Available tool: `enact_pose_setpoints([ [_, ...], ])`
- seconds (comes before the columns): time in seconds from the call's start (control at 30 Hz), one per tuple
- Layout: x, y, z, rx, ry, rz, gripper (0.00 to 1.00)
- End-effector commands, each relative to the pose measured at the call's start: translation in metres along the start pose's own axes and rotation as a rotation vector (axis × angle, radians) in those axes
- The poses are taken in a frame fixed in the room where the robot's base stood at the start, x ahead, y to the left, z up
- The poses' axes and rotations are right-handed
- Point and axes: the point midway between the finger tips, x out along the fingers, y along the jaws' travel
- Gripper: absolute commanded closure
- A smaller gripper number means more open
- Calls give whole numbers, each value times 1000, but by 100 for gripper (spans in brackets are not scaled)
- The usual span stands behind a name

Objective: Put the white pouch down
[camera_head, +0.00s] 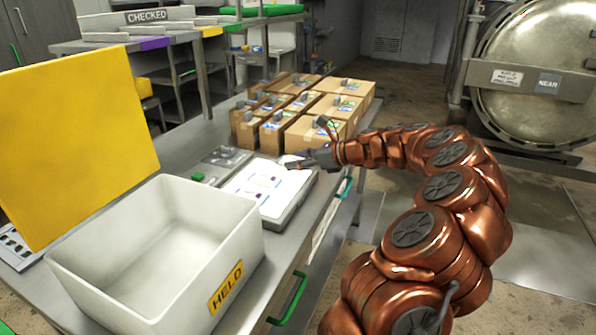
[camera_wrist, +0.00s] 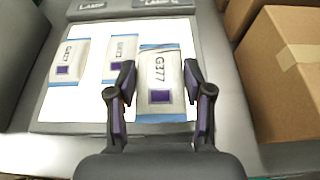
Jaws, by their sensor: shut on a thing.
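The white pouch (camera_wrist: 163,72) carries the print G377, a blue band and a dark purple square. My gripper (camera_wrist: 160,88) is shut on it, one finger at each side edge, in the wrist view. The pouch is over the right part of a bright white panel (camera_wrist: 88,110); I cannot tell whether it touches the panel. Two similar pouches, one marked G423 (camera_wrist: 68,62) and one partly readable (camera_wrist: 122,58), lie on the panel to its left. In the head view my gripper (camera_head: 291,163) is low at the panel's far right corner, and the held pouch is hardly visible.
A white bin marked HELD (camera_head: 235,255) stands at the front of the grey table, with a yellow board (camera_head: 75,145) behind it. Several cardboard boxes (camera_head: 318,137) stand close beyond my gripper. A strip of white panel below the pouches is bare.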

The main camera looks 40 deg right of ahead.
Motion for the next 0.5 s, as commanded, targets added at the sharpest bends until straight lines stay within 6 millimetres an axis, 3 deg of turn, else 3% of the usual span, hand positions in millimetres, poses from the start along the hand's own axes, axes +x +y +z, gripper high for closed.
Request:
enact_pose_setpoints([
  [0.3,13,0,-31,4,0,-1,84],
  [0.5,13,0,-32,1,1,-1,84],
])
